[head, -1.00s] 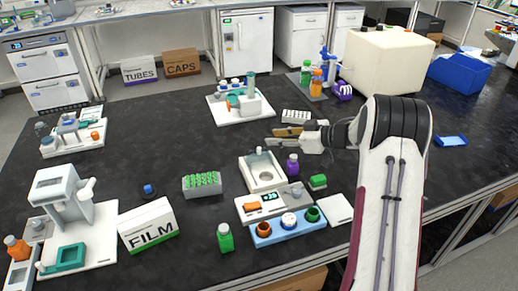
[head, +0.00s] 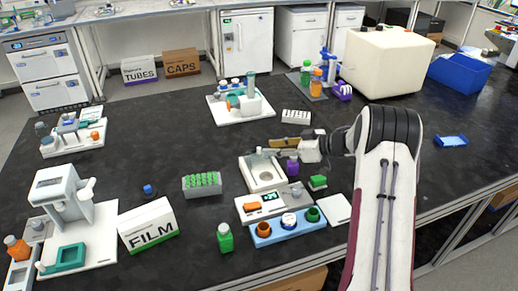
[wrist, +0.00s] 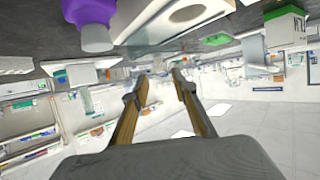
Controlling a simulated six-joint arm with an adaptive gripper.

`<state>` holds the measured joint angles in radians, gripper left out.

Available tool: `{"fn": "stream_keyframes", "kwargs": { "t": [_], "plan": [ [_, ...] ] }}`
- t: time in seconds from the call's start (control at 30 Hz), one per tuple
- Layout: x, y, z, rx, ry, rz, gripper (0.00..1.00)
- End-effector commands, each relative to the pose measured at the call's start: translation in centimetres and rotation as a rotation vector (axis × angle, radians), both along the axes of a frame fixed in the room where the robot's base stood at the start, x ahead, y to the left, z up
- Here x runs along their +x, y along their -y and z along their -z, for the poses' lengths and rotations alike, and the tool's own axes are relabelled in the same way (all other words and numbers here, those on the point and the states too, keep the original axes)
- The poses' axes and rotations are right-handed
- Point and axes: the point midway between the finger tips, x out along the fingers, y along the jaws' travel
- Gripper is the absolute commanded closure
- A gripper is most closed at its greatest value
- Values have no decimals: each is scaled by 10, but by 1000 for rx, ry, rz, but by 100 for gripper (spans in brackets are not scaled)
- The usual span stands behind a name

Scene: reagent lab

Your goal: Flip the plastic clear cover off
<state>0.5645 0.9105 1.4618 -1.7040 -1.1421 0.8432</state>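My gripper (head: 273,146) is over the back right edge of a white device (head: 254,184), whose recessed top holds a small grey upright piece. In the wrist view my gripper (wrist: 160,78) has its two tan fingers apart, with nothing seen between them. The device's white body (wrist: 165,22) shows at the top of the wrist view. I cannot make out the clear cover's outline, or whether a finger touches it.
A purple bottle (head: 293,166) stands just right of the device, close below my gripper. A display unit (head: 282,203) and a blue tray of caps (head: 262,241) lie in front. A green-topped rack (head: 202,185) stands left.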

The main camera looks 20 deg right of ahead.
Motion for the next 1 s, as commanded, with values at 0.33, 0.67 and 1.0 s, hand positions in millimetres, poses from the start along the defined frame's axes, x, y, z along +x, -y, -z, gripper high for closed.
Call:
{"fn": "stream_keyframes", "kwargs": {
  "t": [0.33, 0.67, 1.0],
  "plan": [
    [27, -28, 15, 0, 0, -2, 73],
    [40, -40, 23, -1, 1, 0, 73],
    [40, -40, 23, -1, 1, 0, 88]
  ]
}}
